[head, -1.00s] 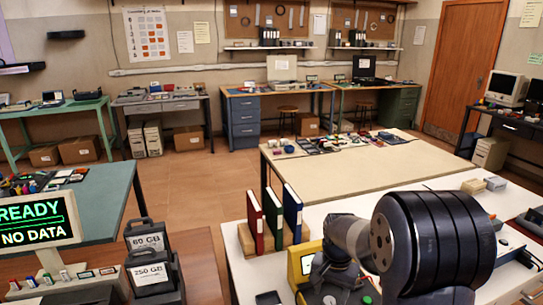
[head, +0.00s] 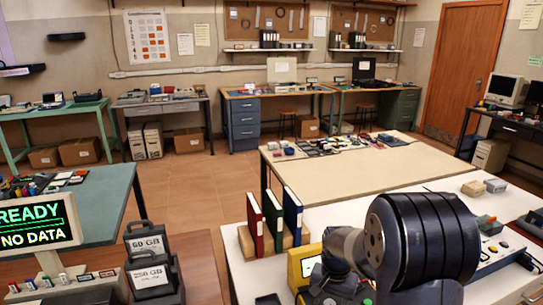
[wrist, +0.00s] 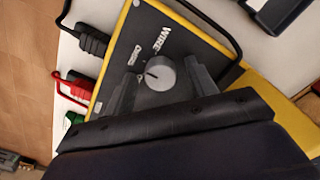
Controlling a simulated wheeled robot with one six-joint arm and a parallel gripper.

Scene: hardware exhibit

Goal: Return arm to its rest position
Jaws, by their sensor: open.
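My gripper (wrist: 165,72) is open in the wrist view, its two grey fingers apart on either side of a round grey knob (wrist: 155,75). I cannot tell whether the fingers touch the knob. The knob sits on the dark face of a yellow-cased device (wrist: 222,47) with the word WIRE on it. In the head view my arm reaches over the white table at the lower right. Part of the yellow device (head: 303,266) shows there beside my wrist, and the arm hides much of the rest.
Black, red and green plugs line the device's left side, including a red one (wrist: 78,88). Red, green and blue binders (head: 273,220) stand left of the arm on the white table (head: 345,215). A READY display (head: 38,222) and dark labelled boxes (head: 150,245) stand further left.

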